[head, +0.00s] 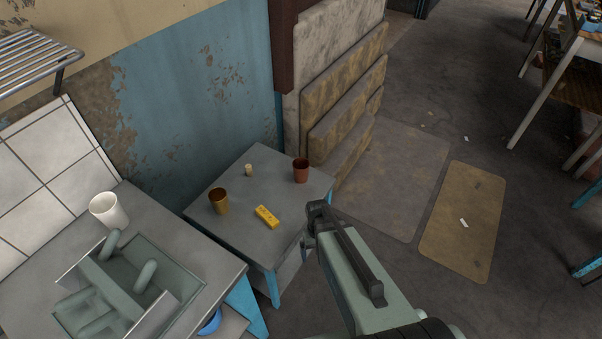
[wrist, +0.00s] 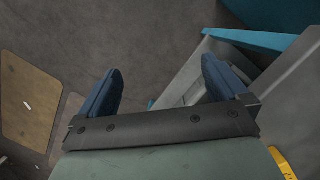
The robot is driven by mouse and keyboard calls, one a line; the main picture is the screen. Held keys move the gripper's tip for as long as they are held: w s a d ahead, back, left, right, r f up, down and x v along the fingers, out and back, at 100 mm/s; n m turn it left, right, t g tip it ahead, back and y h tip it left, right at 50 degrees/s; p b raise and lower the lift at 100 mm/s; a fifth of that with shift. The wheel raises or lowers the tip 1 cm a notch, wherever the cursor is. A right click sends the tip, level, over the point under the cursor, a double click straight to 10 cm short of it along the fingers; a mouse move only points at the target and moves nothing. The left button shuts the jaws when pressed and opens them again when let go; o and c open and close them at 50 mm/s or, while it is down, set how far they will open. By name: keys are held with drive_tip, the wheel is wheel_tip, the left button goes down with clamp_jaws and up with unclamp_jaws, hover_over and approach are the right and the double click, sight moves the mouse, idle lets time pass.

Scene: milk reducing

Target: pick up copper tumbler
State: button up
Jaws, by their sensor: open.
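Two tumbler-like cups stand upright on the small grey table in the head view. A reddish-brown, copper-coloured tumbler (head: 301,171) is near the far right corner. A golden-brown metallic cup (head: 219,202) is near the left edge; from colour, the reddish one best fits copper. My gripper (head: 318,222) is at the table's right side, nearer the camera than the reddish tumbler and apart from it. In the wrist view my gripper (wrist: 160,68) has its two blue fingers spread, with nothing between them. Neither cup shows in the wrist view.
The small table (head: 262,178) also holds a yellow block with holes (head: 267,217) and a small tan cylinder (head: 249,170). A white cup (head: 108,210) and a sink (head: 130,285) are on the left counter. Stacked slabs (head: 340,110) stand behind the table.

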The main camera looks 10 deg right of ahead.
drive_tip(key=w+r+t, duration=0.1)
drive_tip(key=w+r, duration=0.3)
drive_tip(key=w, duration=0.4)
drive_tip(key=w+r+t, duration=0.1)
drive_tip(key=w+r, duration=0.3)
drive_tip(key=w, duration=0.3)
wheel_tip(320, 180, up, 14)
drive_tip(key=m+t, duration=0.2)
hover_over(301, 165)
drive_tip(key=s, duration=0.2)
drive_tip(key=shift+s+a+f+m+g, duration=0.2)
drive_tip(key=shift+f+m, duration=0.25)
drive_tip(key=shift+f, duration=2)
drive_tip(key=shift+s+f+m+g, duration=0.1)
drive_tip(key=shift+f+m+g, duration=0.3)
drive_tip(key=shift+f, duration=2)
drive_tip(key=shift+s+a+f+m+g, duration=0.1)
drive_tip(key=shift+f+m, duration=0.45)
drive_tip(key=shift+f, duration=1.9)
drive_tip(key=shift+c, duration=0.3)
drive_tip(key=c, duration=1)
